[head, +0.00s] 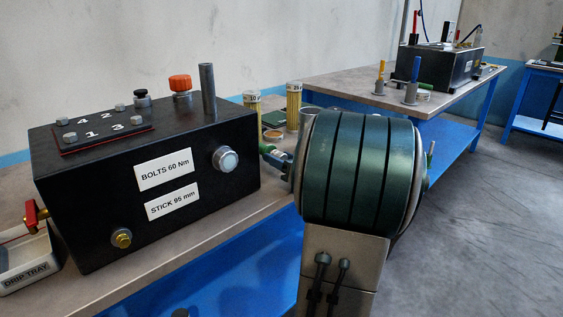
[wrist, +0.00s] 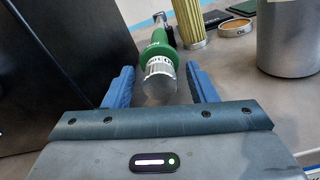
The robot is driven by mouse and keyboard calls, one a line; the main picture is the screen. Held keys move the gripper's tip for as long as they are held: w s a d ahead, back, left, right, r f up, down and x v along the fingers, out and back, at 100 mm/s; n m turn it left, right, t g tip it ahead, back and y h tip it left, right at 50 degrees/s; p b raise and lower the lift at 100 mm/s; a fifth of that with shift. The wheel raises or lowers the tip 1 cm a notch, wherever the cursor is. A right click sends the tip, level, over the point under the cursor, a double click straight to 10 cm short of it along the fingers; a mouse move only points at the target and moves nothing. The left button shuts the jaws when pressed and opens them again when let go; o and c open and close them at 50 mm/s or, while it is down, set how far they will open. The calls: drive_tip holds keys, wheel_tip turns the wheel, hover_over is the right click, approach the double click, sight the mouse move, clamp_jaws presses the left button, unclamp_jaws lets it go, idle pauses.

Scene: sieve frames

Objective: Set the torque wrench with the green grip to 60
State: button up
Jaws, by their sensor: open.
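The torque wrench with the green grip (wrist: 153,51) lies between my fingers in the wrist view, pointing away from me. A pale scale band with small dark marks (wrist: 160,66) rings it near its close end, and a greyish, see-through-looking end (wrist: 158,88) is nearest my palm. The scale marks are too small to read. My gripper (wrist: 159,73) is open, with one blue finger on each side of the wrench end and a gap showing. In the head view a bit of green (head: 265,149) shows beside my finger; my arm hides the rest.
A black box (head: 85,195) labelled "BOLTS 60 Nm" and "STICK 95 mm" stands close to the left. A yellow ribbed cylinder (wrist: 188,22), a round tin (wrist: 236,28) and a grey metal cup (wrist: 287,40) stand beyond and right. A drip tray (head: 28,265) sits far left.

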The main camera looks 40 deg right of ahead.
drive_tip(key=shift+w, duration=0.15)
drive_tip(key=c, duration=1)
drive_tip(key=shift+b, duration=0.3)
drive_tip(key=n+b, duration=0.4)
drive_tip(key=shift+f, duration=0.2)
drive_tip(key=shift+r+n+b, duration=0.15)
drive_tip(key=shift+n+b, duration=1.5)
drive_tip(key=shift+n, duration=0.15)
